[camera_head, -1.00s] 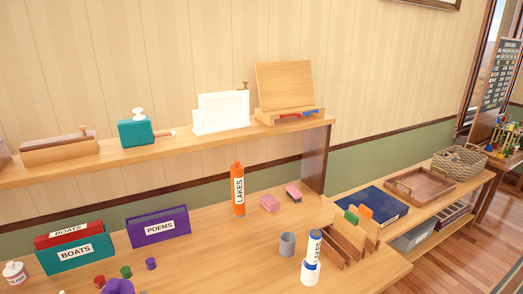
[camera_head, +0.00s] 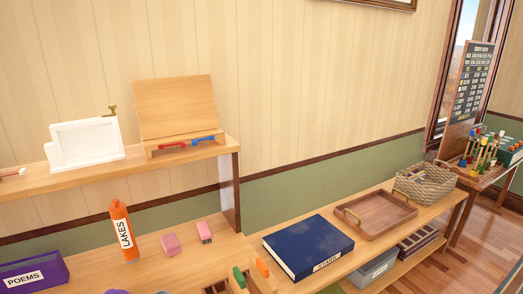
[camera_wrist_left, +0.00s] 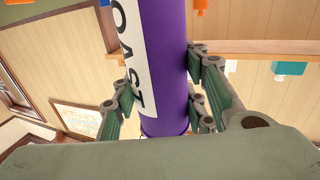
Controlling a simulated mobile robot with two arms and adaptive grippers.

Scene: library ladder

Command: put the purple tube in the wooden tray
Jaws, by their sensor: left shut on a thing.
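The purple tube (camera_wrist_left: 170,60) fills the middle of the left wrist view. It has a white label with black letters, partly cut off, that end in "OAST". My left gripper (camera_wrist_left: 162,98) is shut on it, with green-padded fingers on both sides of the tube. The wooden tray (camera_head: 375,213) is in the head view, right of centre. It is shallow and brown with handles, looks empty, and rests on a low wooden bench. The left gripper does not show clearly in the head view, and the right gripper is not in view.
A dark blue book (camera_head: 308,245) lies left of the tray. A wicker basket (camera_head: 425,184) stands right of it, close by. A raised shelf (camera_head: 120,160) carries a white frame (camera_head: 85,143) and a wooden stand (camera_head: 176,110).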

